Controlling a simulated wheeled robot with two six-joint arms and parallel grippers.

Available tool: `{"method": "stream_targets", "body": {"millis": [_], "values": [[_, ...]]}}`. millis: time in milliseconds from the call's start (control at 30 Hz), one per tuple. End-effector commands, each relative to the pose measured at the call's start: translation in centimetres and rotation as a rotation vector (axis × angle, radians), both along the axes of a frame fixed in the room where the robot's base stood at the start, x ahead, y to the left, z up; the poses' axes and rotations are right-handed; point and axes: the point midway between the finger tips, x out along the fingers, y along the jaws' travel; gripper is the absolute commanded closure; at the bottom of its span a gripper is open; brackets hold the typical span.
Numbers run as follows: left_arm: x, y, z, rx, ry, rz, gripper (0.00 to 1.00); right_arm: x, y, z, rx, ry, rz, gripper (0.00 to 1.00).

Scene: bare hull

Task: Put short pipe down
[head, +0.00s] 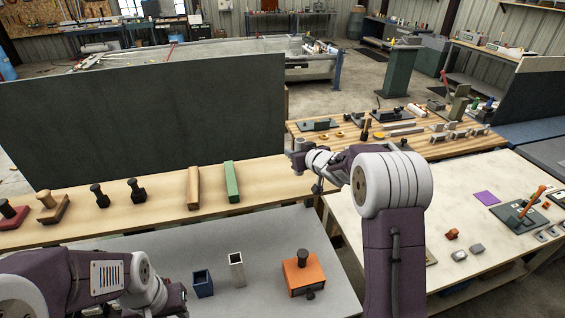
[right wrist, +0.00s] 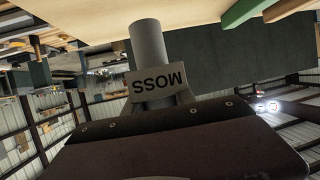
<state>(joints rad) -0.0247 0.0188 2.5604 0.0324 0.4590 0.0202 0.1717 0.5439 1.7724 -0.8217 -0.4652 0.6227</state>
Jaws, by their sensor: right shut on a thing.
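The short pipe is a plain grey cylinder (right wrist: 147,42) in the right wrist view. It stands out beyond a pale piece lettered "MOSS", which reads upside down. In the head view its grey end (head: 299,145) shows small at the tip of my right arm. My right gripper (head: 301,160) is shut on it, above the gap between the wooden bench and the right-hand tables. The arm hides part of the tables behind. My left gripper (head: 180,296) is low at the left, over the grey table; its fingers are too hidden to tell open or shut.
The wooden bench (head: 270,182) carries a green bar (head: 231,181), a tan bar (head: 193,187) and dark knobbed pieces. A dark upright panel (head: 150,115) stands behind it. The grey table holds a blue box (head: 203,284), a pale square tube (head: 237,269) and an orange block (head: 303,274).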

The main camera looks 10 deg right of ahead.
Motion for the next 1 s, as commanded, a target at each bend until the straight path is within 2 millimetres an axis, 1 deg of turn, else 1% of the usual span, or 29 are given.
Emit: {"method": "stream_targets", "body": {"millis": [33, 100, 233, 367, 500, 600, 833, 933, 967, 1000], "values": [[0.0, 0.0, 0.3, 0.000, 0.000, 0.000, 0.64, 1.0, 0.6, -0.7, 0.001, 0.003, 0.001, 1.00], [0.0, 0.0, 0.5, 0.000, 0.000, 0.000, 0.64, 2.2, 1.1, -1.3, 0.001, 0.001, 0.002, 1.00], [0.0, 0.0, 0.6, 0.000, 0.000, 0.000, 0.64, 3.2, 1.6, -2.0, -0.001, -0.001, 0.000, 1.00], [0.0, 0.0, 0.6, 0.000, 0.000, 0.000, 0.64, 3.3, 1.7, -2.5, 0.000, 0.001, 0.000, 1.00], [0.0, 0.0, 1.0, 0.000, 0.000, 0.000, 0.64, 3.3, 1.6, -4.9, 0.001, 0.005, -0.001, 1.00], [0.0, 0.0, 1.1, 0.000, 0.000, 0.000, 0.64, 3.3, 1.6, -6.0, 0.000, 0.002, -0.001, 1.00], [0.0, 0.0, 1.0, 0.000, -0.001, 0.000, 0.64, 3.3, 1.6, -6.1, -0.001, -0.001, -0.001, 1.00], [0.0, 0.0, 0.7, 0.000, 0.000, 0.000, 0.64, 3.3, 1.6, -6.5, -0.001, -0.001, -0.001, 1.00], [0.0, 0.0, 0.8, 0.000, 0.000, 0.000, 0.64, 3.3, 1.6, -6.4, -0.001, 0.000, -0.001, 0.63], [0.0, 0.0, 0.9, 0.000, 0.000, 0.000, 0.64, 3.3, 1.6, -6.4, -0.001, 0.000, -0.001, 0.52]]}}
